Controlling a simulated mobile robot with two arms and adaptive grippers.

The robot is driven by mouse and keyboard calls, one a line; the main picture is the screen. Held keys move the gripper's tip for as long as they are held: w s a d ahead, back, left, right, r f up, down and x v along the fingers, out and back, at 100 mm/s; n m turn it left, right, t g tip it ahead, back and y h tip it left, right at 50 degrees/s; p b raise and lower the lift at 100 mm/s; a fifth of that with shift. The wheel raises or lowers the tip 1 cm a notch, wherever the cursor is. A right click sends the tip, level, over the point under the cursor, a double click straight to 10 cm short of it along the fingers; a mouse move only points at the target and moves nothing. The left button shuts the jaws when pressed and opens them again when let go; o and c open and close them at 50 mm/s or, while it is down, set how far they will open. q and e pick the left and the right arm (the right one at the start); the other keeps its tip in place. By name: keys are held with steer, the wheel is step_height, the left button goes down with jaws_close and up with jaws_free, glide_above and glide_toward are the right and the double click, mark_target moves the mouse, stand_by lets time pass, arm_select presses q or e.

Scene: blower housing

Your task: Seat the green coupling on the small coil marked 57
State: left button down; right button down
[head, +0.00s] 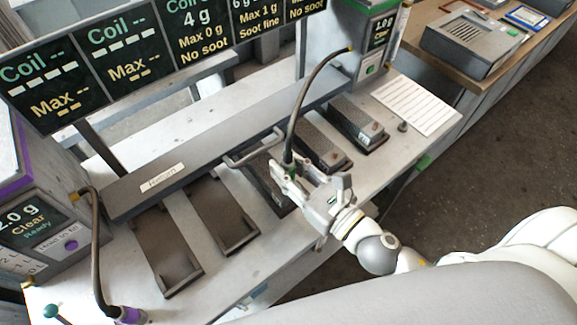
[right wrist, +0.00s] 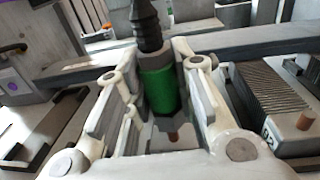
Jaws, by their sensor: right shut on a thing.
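The green coupling (right wrist: 158,92) hangs at the end of a dark ribbed hose and is upright in the right wrist view. My right gripper (head: 290,178) is shut on it; its fingers hide most of the coupling in the head view. A dark coil (head: 264,174) lies in the slot under and beside the gripper. In the right wrist view a copper-coloured stub (right wrist: 173,137) shows just below the coupling; I cannot tell whether they touch. I cannot read the number 57 on any coil. My left gripper is not in view.
More dark coils (head: 322,148) lie to the right; one in the wrist view (right wrist: 270,98) carries a partly hidden number. Two empty trays (head: 163,250) are at the left. A grey bar with a handle (head: 252,148) runs behind. A purple-ended hose (head: 130,315) lies front left.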

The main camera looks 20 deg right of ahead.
steer(key=shift+f+b, duration=1.3)
steer(key=shift+f, duration=0.15)
steer(key=c, duration=1.1)
jaws_free()
steer(key=shift+c, duration=0.2)
steer(key=v, duration=1.2)
steer(key=shift+s, duration=0.1)
